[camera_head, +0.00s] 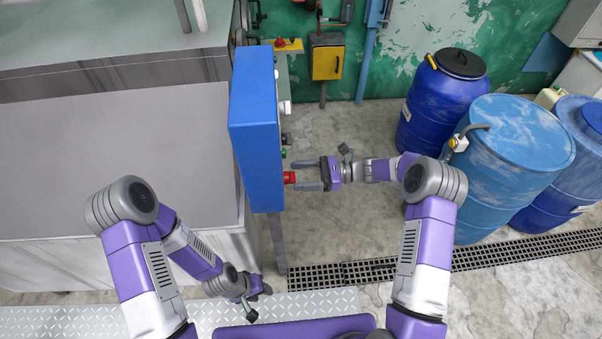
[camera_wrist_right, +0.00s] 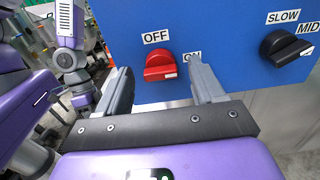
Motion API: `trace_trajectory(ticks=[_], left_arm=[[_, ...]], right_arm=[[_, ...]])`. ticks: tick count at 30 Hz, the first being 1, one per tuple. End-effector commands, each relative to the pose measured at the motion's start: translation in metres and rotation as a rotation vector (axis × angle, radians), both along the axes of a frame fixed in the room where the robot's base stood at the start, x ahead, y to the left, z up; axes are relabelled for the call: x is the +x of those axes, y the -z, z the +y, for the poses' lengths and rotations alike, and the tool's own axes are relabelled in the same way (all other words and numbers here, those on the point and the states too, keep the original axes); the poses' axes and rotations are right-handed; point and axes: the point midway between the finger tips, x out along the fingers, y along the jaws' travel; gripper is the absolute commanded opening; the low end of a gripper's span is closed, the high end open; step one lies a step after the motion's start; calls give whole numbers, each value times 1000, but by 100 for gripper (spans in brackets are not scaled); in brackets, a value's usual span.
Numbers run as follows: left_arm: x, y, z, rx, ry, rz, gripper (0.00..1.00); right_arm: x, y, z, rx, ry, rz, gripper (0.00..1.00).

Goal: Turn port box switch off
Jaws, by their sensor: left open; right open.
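The blue port box (camera_head: 254,130) stands upright left of my right arm. Its red switch (camera_head: 289,177) sticks out of the box's right side. In the right wrist view the red switch (camera_wrist_right: 159,66) sits below an OFF label (camera_wrist_right: 156,37), with a partly hidden ON label (camera_wrist_right: 192,56) to its right. The switch's ridge lies roughly crosswise, its white mark low on the right. My right gripper (camera_head: 300,176) is open, its fingers on either side of the switch, with no clear grip on it. My left gripper (camera_head: 262,291) is open and empty, low beside the grey basin.
A black SLOW/MID knob (camera_wrist_right: 284,46) sits right of the switch in the wrist view. Blue drums (camera_head: 512,150) stand at the right. A yellow box (camera_head: 327,62) is on the green wall behind. A floor grate (camera_head: 345,273) runs below the port box.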

Motion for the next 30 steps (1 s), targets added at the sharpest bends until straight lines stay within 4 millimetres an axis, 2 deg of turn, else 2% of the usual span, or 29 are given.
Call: trace_trajectory(ticks=[9,20,30], left_arm=[[0,-1,0,0,0,0,43],[0,-1,0,0,0,0,43],[0,9,0,0,0,0,43]], right_arm=[[0,1,4,0,0,0,68],[0,1,4,-1,0,0,13],[0,3,3,-1,0,-51,12]])
